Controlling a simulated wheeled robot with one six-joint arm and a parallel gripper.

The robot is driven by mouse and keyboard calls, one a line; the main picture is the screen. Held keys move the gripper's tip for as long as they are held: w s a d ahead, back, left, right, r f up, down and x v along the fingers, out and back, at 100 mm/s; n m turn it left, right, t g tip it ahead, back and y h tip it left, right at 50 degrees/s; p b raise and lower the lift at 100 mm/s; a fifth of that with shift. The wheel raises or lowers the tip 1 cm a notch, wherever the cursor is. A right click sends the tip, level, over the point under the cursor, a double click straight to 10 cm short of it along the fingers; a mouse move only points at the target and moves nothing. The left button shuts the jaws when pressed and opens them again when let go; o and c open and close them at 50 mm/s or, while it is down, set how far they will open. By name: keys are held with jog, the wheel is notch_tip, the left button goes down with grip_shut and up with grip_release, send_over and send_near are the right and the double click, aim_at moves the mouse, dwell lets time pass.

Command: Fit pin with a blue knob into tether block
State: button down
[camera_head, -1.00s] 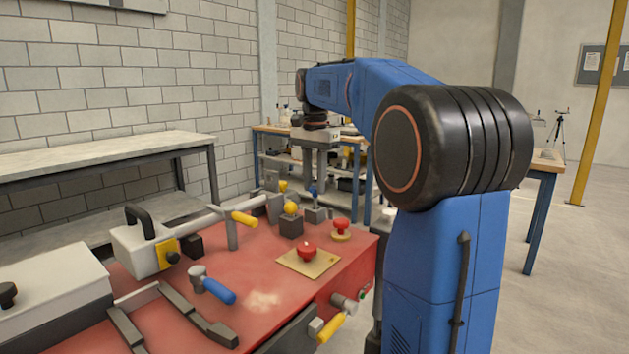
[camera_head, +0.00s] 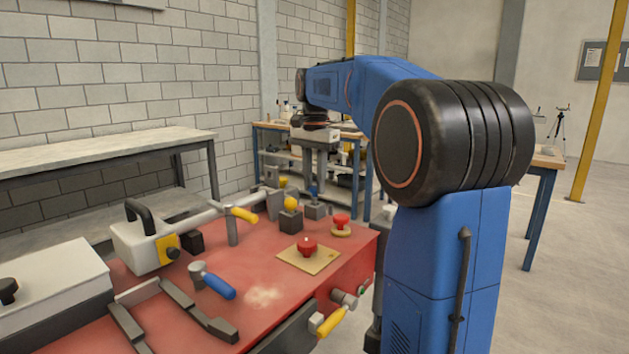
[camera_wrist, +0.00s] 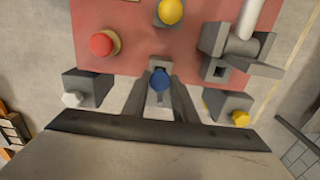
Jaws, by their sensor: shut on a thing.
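The pin's blue knob (camera_wrist: 160,79) sits between the fingers of my gripper (camera_wrist: 160,98) in the wrist view, which is shut on it. In the head view my gripper (camera_head: 316,180) points down over the blue knob (camera_head: 314,191), which stands above a small grey block (camera_head: 315,211). The pin's lower part is hidden, and I cannot tell how deep it sits in that block. A grey block with a square hole (camera_wrist: 218,70) lies up and right of the knob in the wrist view. I cannot tell which block is the tether block.
The red bench top (camera_head: 265,265) holds a yellow knob (camera_head: 291,202) on a dark block, red buttons (camera_head: 307,245), a blue-handled tool (camera_head: 219,285) and a long bar with a yellow handle (camera_head: 244,214). The wrist view shows a white-knobbed block (camera_wrist: 87,86) left and a yellow-knobbed block (camera_wrist: 232,105) right.

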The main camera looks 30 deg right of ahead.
jog(key=shift+f, duration=0.6)
jog(key=c, duration=0.9)
grip_release()
jog(key=shift+r, duration=4)
jog(key=shift+s, duration=0.1)
